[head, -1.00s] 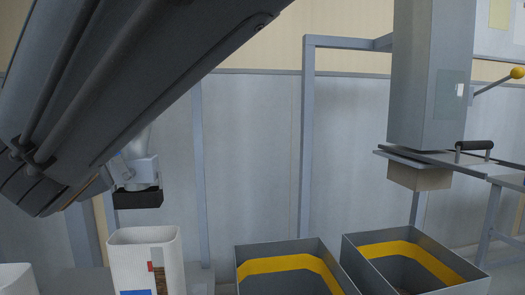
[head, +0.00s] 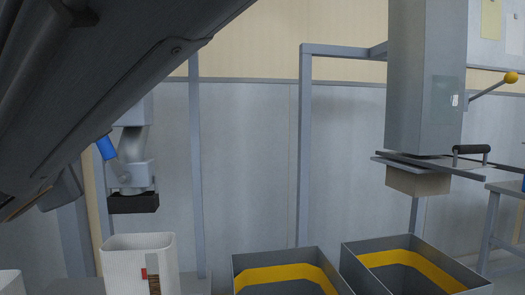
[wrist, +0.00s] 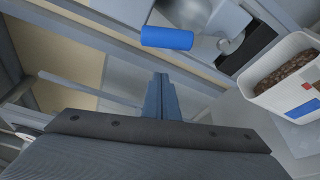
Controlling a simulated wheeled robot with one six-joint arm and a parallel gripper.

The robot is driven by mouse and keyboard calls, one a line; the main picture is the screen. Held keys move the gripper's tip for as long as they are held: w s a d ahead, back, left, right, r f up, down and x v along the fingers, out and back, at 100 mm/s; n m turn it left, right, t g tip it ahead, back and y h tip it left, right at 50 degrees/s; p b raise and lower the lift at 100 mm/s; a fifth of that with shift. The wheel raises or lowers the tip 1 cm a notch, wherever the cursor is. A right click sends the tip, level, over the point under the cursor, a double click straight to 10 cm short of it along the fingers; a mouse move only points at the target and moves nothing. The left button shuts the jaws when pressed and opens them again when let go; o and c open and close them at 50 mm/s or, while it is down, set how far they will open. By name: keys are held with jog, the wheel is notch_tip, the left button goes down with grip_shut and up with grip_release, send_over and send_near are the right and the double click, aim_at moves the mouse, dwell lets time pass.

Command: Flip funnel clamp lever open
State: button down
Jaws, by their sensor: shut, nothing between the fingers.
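The clamp lever has a blue handle (head: 105,147). In the head view it slants up and left from the grey clamp (head: 137,175) on the funnel pipe. A black block-like outlet (head: 134,203) hangs below the clamp. In the wrist view the blue handle (wrist: 167,38) lies crosswise just beyond my fingertips, with a visible gap. My gripper (wrist: 162,80) is shut and empty, its fingers pointing toward the handle. In the head view my arm fills the upper left, and I cannot make out the fingertips there.
A white container (head: 140,262) stands below the outlet; the wrist view shows brown contents in it (wrist: 287,72). Two grey bins with yellow bands (head: 285,262) (head: 410,255) stand to the right. A grey chute (head: 425,80) and a yellow-knobbed lever (head: 510,77) are at far right.

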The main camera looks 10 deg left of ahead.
jog(key=p+v, duration=0.1)
jog(key=v, duration=0.8)
jog(key=w+d+f+m+g+h, duration=0.2)
jog(key=w+d+f+m+h, duration=0.3)
jog(key=d+f, duration=0.6)
jog(key=w+d+f+m+g+h, duration=0.3)
jog(key=w+d+f+m+h, duration=0.2)
jog(key=d+f, duration=0.65)
jog(key=s+d+f+m+g+y, duration=0.1)
jog(key=s+d+f+m+g, duration=0.3)
jog(key=s+d+f+m, duration=0.3)
jog(key=s+d+f+m+g, duration=0.4)
jog(key=d+m+g, duration=0.15)
jog(key=d, duration=0.45)
jog(key=d+r+m+p, duration=0.3)
jog(key=d+r+p, duration=0.4)
jog(key=p, duration=0.5)
jog(key=s+d+r+m+p, duration=0.1)
jog(key=d+r+m+p, duration=0.2)
jog(key=d+r+p, duration=0.5)
notch_tip(320, 180, up, 5)
jog(key=p, duration=0.4)
jog(key=shift+s+f+t+h+p, duration=0.2)
jog(key=shift+t+h+p, duration=0.1)
jog(key=shift+t+p, duration=0.1)
